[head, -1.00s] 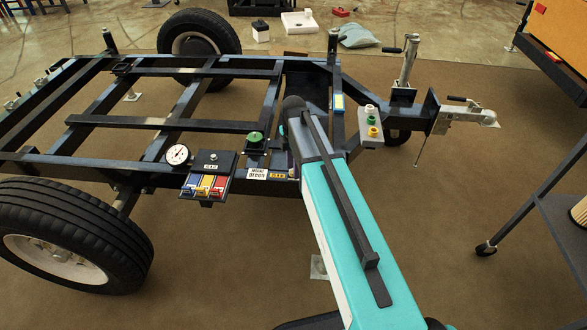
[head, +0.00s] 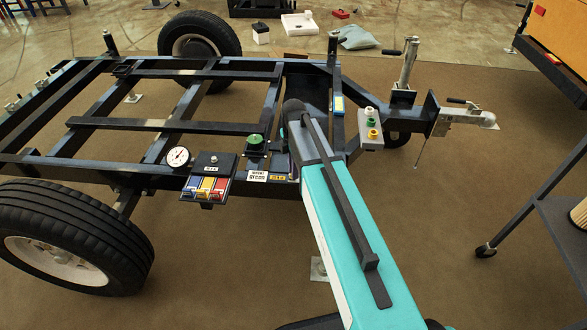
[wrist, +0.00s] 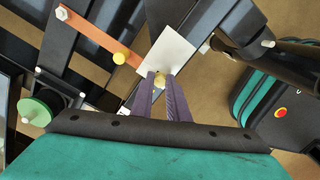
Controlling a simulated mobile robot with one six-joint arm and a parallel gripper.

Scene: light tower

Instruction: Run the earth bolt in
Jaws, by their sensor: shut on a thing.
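In the wrist view my gripper (wrist: 162,78) has its two purple fingers closed around a small yellowish bolt head (wrist: 160,81). The fingertips are at the lower edge of a white plate (wrist: 169,55) over the dark frame. The bolt's shank and its seat are hidden, so I cannot tell how deep it sits. In the head view my arm hides the gripper and bolt.
The black trailer frame (head: 130,124) carries a dial gauge (head: 178,157), a panel with coloured blocks (head: 206,187) and a green knob (head: 255,140). A box with green and yellow buttons (head: 371,123) stands near the hitch. A dark trolley (head: 560,225) is at right.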

